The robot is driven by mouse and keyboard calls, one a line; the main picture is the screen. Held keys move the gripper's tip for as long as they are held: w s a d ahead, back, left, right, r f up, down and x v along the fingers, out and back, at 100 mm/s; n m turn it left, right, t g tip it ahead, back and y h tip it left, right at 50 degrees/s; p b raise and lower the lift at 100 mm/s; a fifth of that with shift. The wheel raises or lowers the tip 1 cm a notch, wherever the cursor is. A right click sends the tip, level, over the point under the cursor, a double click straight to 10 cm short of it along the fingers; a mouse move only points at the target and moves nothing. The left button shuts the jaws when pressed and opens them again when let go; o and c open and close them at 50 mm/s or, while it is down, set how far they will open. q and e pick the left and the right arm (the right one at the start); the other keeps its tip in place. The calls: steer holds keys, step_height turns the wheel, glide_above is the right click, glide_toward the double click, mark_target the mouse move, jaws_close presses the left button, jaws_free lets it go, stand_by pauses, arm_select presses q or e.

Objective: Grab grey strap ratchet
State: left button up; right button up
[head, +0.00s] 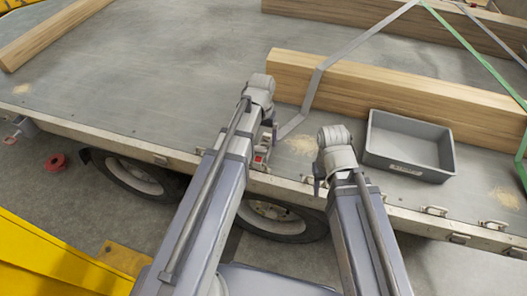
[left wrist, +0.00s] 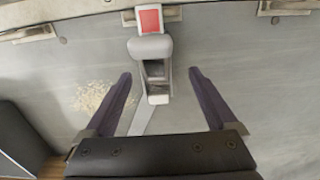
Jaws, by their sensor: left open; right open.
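The grey strap ratchet (head: 261,155), with a red patch at one end, lies at the trailer bed's near edge. The grey strap (head: 312,92) runs from it up over a wooden beam. In the left wrist view the ratchet (left wrist: 155,72) sits between the two dark fingers of my left gripper (left wrist: 161,80), with a gap on each side. My left gripper (head: 268,128) is open and holds nothing; its arm partly hides the ratchet in the head view. My right gripper (head: 319,180) is open near the bed edge, right of the ratchet; its fingers are partly hidden.
A grey bin (head: 408,147) stands on the bed to the right, in front of the wooden beam (head: 400,95). A green strap (head: 470,50) crosses at the far right. Another beam (head: 50,35) lies at the upper left. The bed's left middle is clear.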

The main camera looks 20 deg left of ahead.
arm_select(q)
steer(key=f+b, duration=0.4)
steer(key=f, duration=0.1)
steer(key=shift+s+d, duration=0.1)
steer(key=shift+d, duration=0.2)
steer(key=shift+r, duration=0.15)
jaws_close()
stand_by(0.3)
